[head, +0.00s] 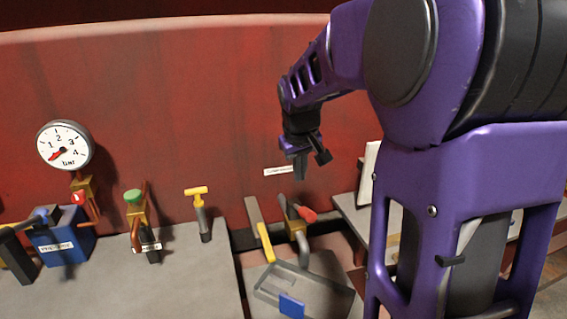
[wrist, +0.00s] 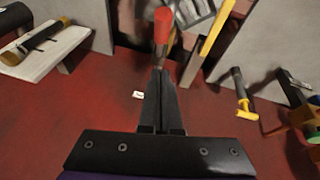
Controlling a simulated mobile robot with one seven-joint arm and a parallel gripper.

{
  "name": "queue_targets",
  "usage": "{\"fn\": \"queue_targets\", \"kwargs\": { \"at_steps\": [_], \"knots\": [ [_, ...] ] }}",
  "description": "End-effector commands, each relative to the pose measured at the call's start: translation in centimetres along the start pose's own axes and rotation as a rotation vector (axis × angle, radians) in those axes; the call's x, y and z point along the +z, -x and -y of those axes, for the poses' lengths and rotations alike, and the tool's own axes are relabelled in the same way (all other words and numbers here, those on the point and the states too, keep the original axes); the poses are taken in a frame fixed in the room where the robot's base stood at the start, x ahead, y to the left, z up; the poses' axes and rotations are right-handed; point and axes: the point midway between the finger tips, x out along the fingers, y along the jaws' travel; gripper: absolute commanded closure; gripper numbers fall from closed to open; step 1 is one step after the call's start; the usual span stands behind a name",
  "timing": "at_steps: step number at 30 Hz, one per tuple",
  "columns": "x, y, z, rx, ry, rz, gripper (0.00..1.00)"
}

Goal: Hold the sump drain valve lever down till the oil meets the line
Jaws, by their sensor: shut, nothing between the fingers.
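A lever with a red grip (head: 305,214) sits on a brass valve (head: 296,228) low on the red wall, above a grey pan (head: 318,292). My gripper (head: 300,172) points down, above the red grip in the head view. In the wrist view my gripper (wrist: 160,72) is shut and empty, and the red grip (wrist: 163,25) shows just beyond the fingertips. I cannot tell whether they touch. I cannot make out any oil or a level line in either view.
A yellow-ended bar (head: 265,243) stands close left of the valve. Farther left are a yellow T-handle (head: 197,191), a green-knobbed valve (head: 133,197), a dial gauge (head: 65,145) and a blue box (head: 62,236). A pale bench (head: 350,215) is at right.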

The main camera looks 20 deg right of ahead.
Motion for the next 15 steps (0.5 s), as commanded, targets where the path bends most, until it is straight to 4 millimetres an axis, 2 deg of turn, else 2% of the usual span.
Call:
{"fn": "queue_targets", "kwargs": {
  "at_steps": [1, 7, 15],
  "knots": [
    [0.1, -1.4, 0.0, -0.001, 0.001, 0.006, 1.0],
    [0.1, -5.5, 0.0, -0.001, 0.001, 0.003, 1.0],
    [2.5, -7.8, 0.0, 0.0, 0.001, 0.001, 1.0]
  ]
}}
